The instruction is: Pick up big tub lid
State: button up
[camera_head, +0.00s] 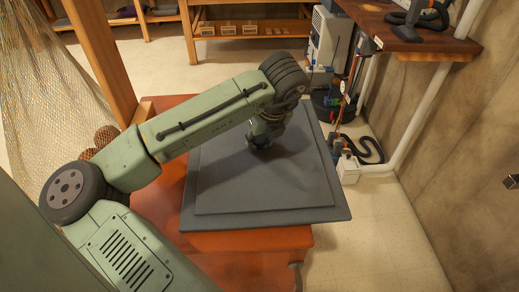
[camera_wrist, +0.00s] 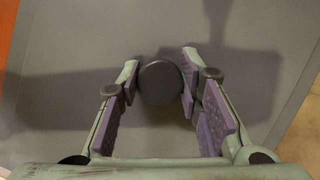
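The big tub lid (camera_head: 220,205) is a large dark grey square sheet with a raised inner panel, lying flat over an orange-red surface. It fills most of the wrist view (camera_wrist: 60,60). A round dark knob (camera_wrist: 160,84) stands up from it. I cannot tell whether the pads press on the knob. In the head view my gripper (camera_head: 262,140) reaches down to the middle of the lid, and my wrist partly hides the knob.
The orange-red surface (camera_head: 250,243) shows along the lid's front and left edges. A wooden post (camera_head: 102,55) and netting (camera_head: 45,105) stand at left. At right are a white box (camera_head: 348,168), black hose (camera_head: 372,148), pipes and a wall shelf (camera_head: 425,40). Bare floor (camera_head: 375,235) lies front right.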

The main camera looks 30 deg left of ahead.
grip_shut()
dwell(0.3)
